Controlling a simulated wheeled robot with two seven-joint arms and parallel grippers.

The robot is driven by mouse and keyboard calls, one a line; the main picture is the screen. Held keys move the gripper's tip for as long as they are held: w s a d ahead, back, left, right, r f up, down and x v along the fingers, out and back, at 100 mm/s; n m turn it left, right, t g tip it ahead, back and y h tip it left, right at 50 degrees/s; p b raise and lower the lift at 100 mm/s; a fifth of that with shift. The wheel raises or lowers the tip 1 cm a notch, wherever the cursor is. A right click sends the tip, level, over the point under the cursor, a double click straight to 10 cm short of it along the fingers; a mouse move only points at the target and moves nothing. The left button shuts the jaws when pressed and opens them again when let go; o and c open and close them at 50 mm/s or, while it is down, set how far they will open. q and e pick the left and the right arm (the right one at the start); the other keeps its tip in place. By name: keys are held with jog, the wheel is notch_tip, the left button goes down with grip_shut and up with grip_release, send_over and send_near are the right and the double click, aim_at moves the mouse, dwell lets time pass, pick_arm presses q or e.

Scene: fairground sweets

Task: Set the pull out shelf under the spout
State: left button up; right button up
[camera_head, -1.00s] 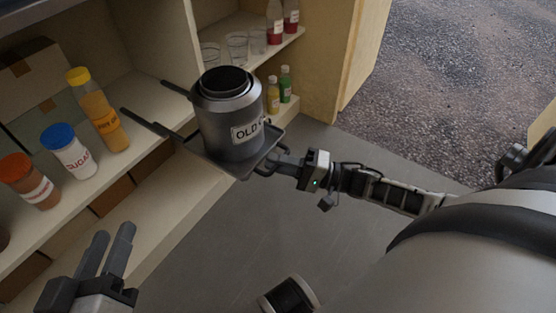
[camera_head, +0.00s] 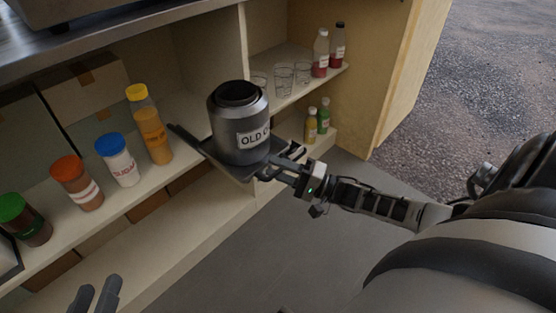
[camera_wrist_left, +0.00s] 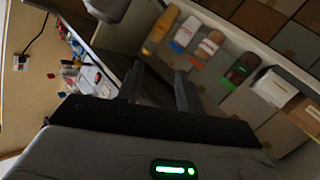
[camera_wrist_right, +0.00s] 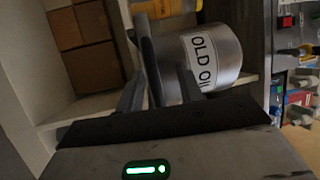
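The pull out shelf is a dark tray (camera_head: 232,171) on dark rails, standing out from the cabinet. A grey metal can labelled OLD OIL (camera_head: 239,125) stands upright on it; in the right wrist view the can (camera_wrist_right: 212,60) is beyond the fingers. My right gripper (camera_head: 268,168) is at the shelf's front handle. In the right wrist view a dark bar (camera_wrist_right: 149,50) passes between its parted fingers; firm contact is unclear. My left gripper (camera_head: 95,296) is open and empty at the lower left, before the cabinet. I cannot make out the spout.
Coloured-lid bottles, such as the sugar bottle (camera_head: 121,165), stand on the cabinet shelf left of the tray. Glasses (camera_head: 284,79) and red bottles (camera_head: 320,55) stand to its right. A metal counter (camera_head: 110,28) lies above. The floor (camera_head: 260,245) in front is clear.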

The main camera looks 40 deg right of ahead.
pick_arm(q)
jog(key=shift+r, duration=0.1)
pick_arm(e)
jog(key=shift+f, duration=0.1)
pick_arm(q)
jog(key=shift+a+f+y+p, duration=0.2)
jog(key=shift+y+p, duration=0.1)
jog(key=shift+p, duration=0.25)
pick_arm(e)
jog(key=v, duration=1.6)
pick_arm(q)
jog(key=shift+r, duration=0.1)
